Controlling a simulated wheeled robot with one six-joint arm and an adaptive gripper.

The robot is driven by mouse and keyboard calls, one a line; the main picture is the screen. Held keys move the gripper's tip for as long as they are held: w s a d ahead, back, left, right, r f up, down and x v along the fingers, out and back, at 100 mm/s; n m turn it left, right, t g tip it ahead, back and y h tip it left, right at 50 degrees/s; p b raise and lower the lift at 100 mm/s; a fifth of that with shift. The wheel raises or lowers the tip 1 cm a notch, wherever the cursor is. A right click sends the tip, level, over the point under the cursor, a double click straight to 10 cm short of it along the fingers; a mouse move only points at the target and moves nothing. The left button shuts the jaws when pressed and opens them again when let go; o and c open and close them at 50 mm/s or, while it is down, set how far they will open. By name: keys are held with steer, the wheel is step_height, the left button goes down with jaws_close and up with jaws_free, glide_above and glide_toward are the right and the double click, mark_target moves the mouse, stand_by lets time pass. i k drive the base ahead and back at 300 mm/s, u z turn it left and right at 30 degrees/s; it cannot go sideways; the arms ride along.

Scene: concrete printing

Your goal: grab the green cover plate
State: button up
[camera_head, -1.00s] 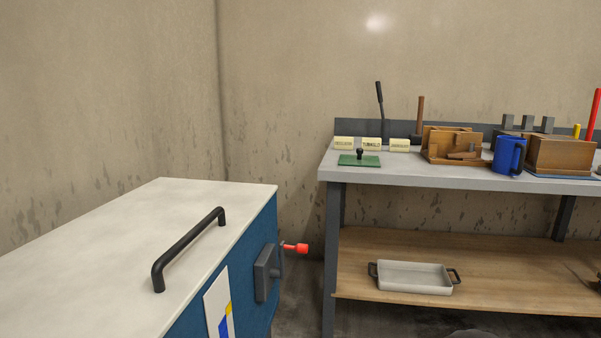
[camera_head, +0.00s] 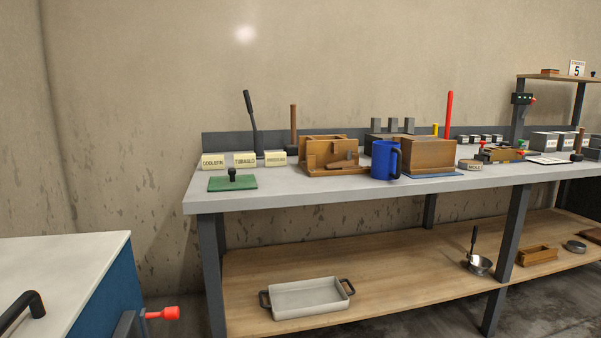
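The green cover plate (camera_head: 219,185) is a flat green rectangle with a black knob standing up from it. It lies on the left end of the grey workbench top (camera_head: 300,193), near the front edge. It lies in front of three cream labelled blocks (camera_head: 244,159). Nothing covers it. My gripper is not in view.
A wooden box assembly (camera_head: 328,156), a blue mug (camera_head: 382,160) and another wooden box (camera_head: 428,153) stand right of the plate. A grey tray (camera_head: 308,297) sits on the lower shelf. A blue cabinet with a white top (camera_head: 65,262) stands at the left front.

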mark_target(234, 182)
steer(key=z, duration=0.35)
steer(key=i, duration=0.9)
steer(key=u, duration=0.4)
steer(key=i, duration=0.8)
steer(key=u, duration=1)
steer(key=i, duration=0.25)
steer(key=u, duration=0.2)
steer(key=k, duration=0.5)
steer(key=z, duration=1.1)
steer(key=k, duration=0.8)
steer(key=u, duration=1.25)
steer(key=i, duration=0.5)
steer(key=u, duration=0.05)
